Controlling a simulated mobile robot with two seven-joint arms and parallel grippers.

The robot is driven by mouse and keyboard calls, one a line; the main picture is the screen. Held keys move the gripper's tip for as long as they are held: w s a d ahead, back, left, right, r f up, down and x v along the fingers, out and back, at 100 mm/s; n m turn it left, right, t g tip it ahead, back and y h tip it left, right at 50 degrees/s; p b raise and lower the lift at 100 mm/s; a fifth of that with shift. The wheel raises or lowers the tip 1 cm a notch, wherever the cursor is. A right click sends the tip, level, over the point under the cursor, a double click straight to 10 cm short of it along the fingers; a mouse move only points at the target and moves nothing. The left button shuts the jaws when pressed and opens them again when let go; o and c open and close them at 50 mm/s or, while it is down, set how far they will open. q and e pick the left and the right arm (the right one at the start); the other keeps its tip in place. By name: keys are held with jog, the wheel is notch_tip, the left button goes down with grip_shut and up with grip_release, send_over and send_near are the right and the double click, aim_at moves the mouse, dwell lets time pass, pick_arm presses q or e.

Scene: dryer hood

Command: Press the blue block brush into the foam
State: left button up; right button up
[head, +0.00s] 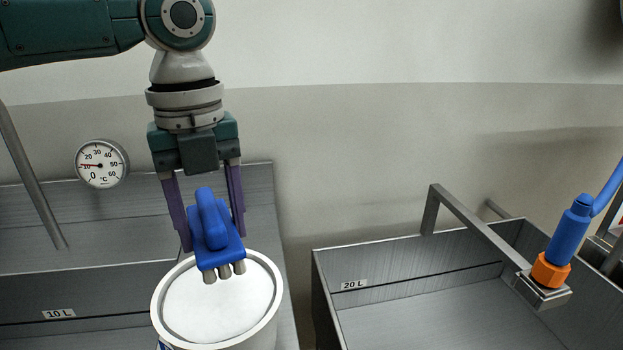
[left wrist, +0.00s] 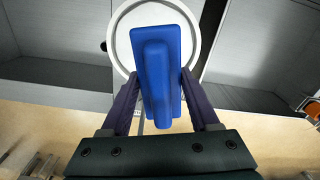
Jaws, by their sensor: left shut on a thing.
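The blue block brush (head: 211,226) has a raised blue grip and stubby grey bristle tufts underneath. My left gripper (head: 212,243) is shut on it, with one purple finger on each side. The brush also shows between the fingers in the left wrist view (left wrist: 156,75). The foam (head: 215,305) is a flat white surface inside a round white tub (head: 277,310). The brush hangs over the far part of the tub with its tufts downward. I cannot tell whether the tufts touch the foam. My right gripper is not in view.
A steel basin marked 20 L (head: 420,258) stands at the right, with a rail and a blue tool with an orange collar (head: 566,240). A basin marked 10 L (head: 90,318) is at the left. A dial thermometer (head: 102,164) is behind it.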

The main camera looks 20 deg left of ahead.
aim_at(218, 292)
pick_arm(q)
jog(key=shift+a+f+m, duration=0.55)
jog(key=shift+f+m, duration=0.05)
jog(key=shift+m, duration=0.5)
jog(key=shift+a+f+m, duration=0.15)
jog(key=shift+f+m, duration=0.15)
notch_tip(218, 292, down, 6)
jog(key=b, duration=0.7)
jog(key=shift+r, duration=0.15)
jog(key=shift+f, duration=0.5)
jog(key=shift+f, duration=0.15)
dwell(1.2)
notch_tip(218, 292, up, 7)
jog(key=p, duration=0.8)
